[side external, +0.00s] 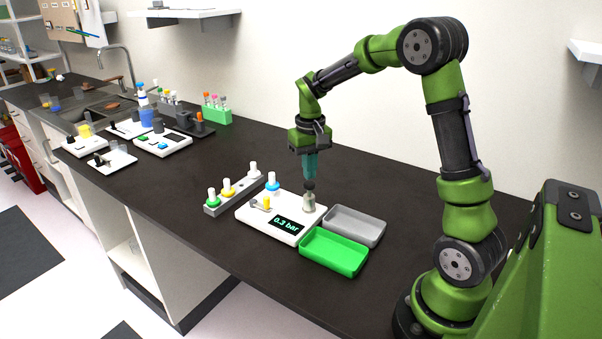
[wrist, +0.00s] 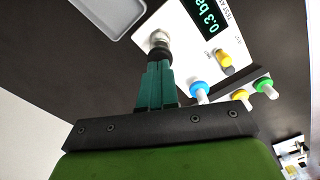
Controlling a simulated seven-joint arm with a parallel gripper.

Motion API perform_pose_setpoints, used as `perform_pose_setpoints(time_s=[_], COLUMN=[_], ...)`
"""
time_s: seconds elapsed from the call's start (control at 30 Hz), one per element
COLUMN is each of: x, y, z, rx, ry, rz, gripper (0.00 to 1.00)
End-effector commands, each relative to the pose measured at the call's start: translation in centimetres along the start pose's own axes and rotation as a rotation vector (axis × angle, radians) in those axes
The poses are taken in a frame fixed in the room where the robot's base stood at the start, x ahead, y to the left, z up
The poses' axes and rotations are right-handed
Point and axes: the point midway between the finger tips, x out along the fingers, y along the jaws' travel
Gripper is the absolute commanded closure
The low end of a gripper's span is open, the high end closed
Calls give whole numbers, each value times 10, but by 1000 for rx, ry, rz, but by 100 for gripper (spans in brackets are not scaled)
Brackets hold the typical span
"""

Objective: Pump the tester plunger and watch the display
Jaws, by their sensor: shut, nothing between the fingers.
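The white tester (side external: 270,222) lies on the dark bench, and its display (side external: 286,224) reads 0.3 bar. The display also shows in the wrist view (wrist: 207,17), partly cut off by the top edge. The tester plunger has a dark knob (side external: 309,186) on a pale cylinder (side external: 309,203) at the tester's back right corner. My gripper (side external: 309,176) points down with its teal fingers closed and empty, right over the knob. In the wrist view the fingertips (wrist: 157,66) meet the dark knob; whether they press on it I cannot tell.
A green tray (side external: 334,254) and a grey tray (side external: 356,226) lie right of the tester. A grey rack (side external: 234,194) with colour-capped pieces stands to its left. A blue-capped piece (side external: 272,181) stands at the tester's back edge. More devices and a green tube rack (side external: 217,116) stand farther left.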

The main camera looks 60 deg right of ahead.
Motion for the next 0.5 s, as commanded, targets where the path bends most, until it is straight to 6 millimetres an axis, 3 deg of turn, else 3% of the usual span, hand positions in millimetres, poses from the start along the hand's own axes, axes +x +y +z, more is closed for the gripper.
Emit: perform_pose_setpoints(time_s=[0.5], x=[6], y=[0], z=[0], rx=[0], ry=[-2], rz=[0], gripper=[100])
